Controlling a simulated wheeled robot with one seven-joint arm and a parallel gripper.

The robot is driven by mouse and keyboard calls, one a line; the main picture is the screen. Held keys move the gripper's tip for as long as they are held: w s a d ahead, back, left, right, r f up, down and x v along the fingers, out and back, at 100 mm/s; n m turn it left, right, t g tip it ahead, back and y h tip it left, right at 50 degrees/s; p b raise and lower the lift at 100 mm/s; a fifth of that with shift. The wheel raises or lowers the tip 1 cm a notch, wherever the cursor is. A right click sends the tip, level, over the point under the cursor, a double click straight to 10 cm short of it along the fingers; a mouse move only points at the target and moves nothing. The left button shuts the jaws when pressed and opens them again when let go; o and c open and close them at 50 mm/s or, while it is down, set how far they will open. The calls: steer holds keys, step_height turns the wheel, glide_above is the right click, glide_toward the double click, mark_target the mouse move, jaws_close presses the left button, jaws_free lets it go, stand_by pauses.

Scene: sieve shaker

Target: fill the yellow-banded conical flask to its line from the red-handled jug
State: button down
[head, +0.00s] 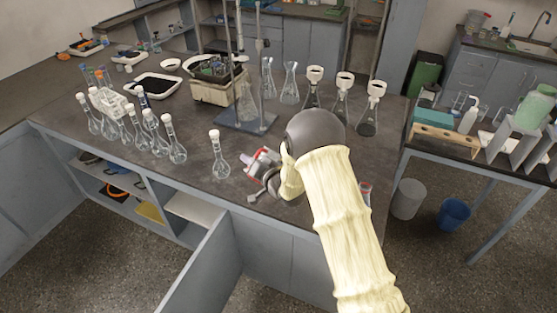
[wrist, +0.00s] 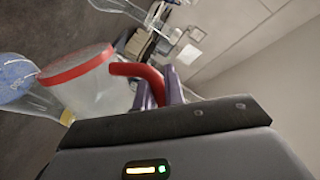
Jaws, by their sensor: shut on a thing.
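My gripper (wrist: 160,88) is shut on the red handle of the clear jug (wrist: 88,88), which has a red rim. In the head view the jug (head: 262,163) is tilted beside my gripper (head: 266,181), near the bench's front edge. In the wrist view a clear conical flask (wrist: 45,100) with a yellow band at its narrow end lies partly behind the jug. Bluish content shows in its wide part. Its fill line and whether any liquid is flowing cannot be made out. In the head view I cannot pick out this flask; my arm covers part of the bench.
A stoppered flask (head: 219,158) stands just left of the jug. Several more flasks stand at the bench's left. A retort stand (head: 262,117) and white-topped flasks (head: 342,99) stand behind. A red-topped item (head: 365,190) shows right of my arm. Bare bench lies between.

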steer(key=shift+w, duration=0.1)
steer(key=f+b, duration=0.1)
steer(key=b, duration=0.2)
steer(key=shift+s+a+f+n, duration=0.1)
steer(key=shift+s+f+n, duration=0.1)
steer(key=shift+f+n, duration=0.2)
steer(key=s+a+f+n+t+b, duration=0.1)
steer(key=s+a+f+n+b, duration=0.2)
steer(key=f+n+b, duration=0.5)
step_height(320, 180, down, 2)
steer(key=s+b, duration=0.1)
steer(key=b, duration=1)
steer(key=shift+s+a+f+t, duration=0.15)
steer(key=shift+a+t, duration=0.25)
